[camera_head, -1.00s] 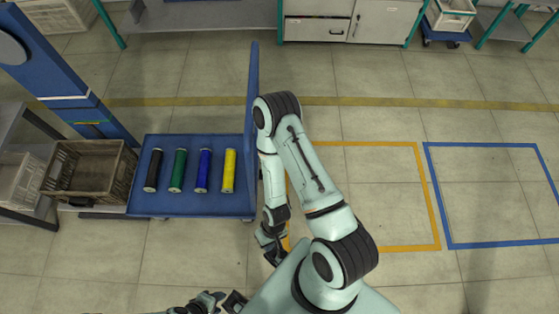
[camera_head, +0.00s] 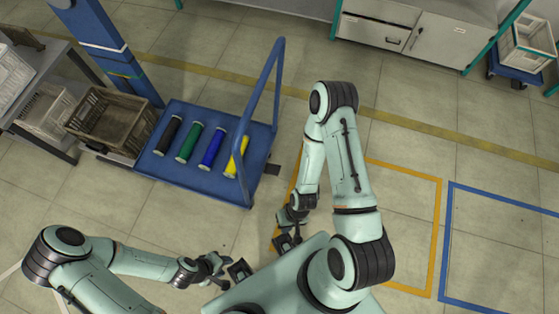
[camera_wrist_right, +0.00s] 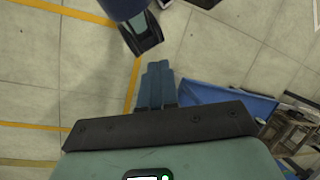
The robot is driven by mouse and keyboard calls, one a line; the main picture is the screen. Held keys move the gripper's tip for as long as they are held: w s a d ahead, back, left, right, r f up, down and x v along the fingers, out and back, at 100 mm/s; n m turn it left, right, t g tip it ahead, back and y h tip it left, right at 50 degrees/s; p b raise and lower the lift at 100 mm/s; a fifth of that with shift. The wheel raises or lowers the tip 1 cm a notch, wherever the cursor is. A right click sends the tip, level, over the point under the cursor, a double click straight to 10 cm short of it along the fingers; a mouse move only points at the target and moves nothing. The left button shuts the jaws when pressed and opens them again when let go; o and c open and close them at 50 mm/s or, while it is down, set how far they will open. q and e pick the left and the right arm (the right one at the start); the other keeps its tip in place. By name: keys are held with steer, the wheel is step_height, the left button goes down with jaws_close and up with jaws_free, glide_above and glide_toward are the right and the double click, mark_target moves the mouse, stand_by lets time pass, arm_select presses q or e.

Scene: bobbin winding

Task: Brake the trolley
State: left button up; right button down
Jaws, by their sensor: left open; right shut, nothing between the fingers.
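The blue trolley (camera_head: 200,183) stands left of centre in the head view, with an upright blue push handle (camera_head: 279,82) on its right side. A small dark part (camera_head: 273,169) sticks out low beside the handle end; I cannot tell whether it is pressed. The trolley deck also shows in the right wrist view (camera_wrist_right: 228,97). My right gripper (camera_head: 288,242) is shut and empty, below and right of the trolley, apart from it. Its closed blue-grey fingers show in the right wrist view (camera_wrist_right: 155,77). My left gripper (camera_head: 228,268) is open and empty below the trolley.
Black (camera_head: 168,134), green (camera_head: 190,142), blue (camera_head: 213,148) and yellow (camera_head: 237,157) bobbins lie on the deck. A brown crate (camera_head: 112,122) and a blue post (camera_head: 95,35) stand left. Orange (camera_head: 437,230) and blue (camera_head: 446,240) floor outlines lie right, on clear floor.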

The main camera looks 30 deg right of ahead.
arm_select(q)
steer(key=shift+a+f, duration=0.1)
steer(key=shift+a, duration=0.05)
arm_select(e)
steer(key=shift+a, duration=0.1)
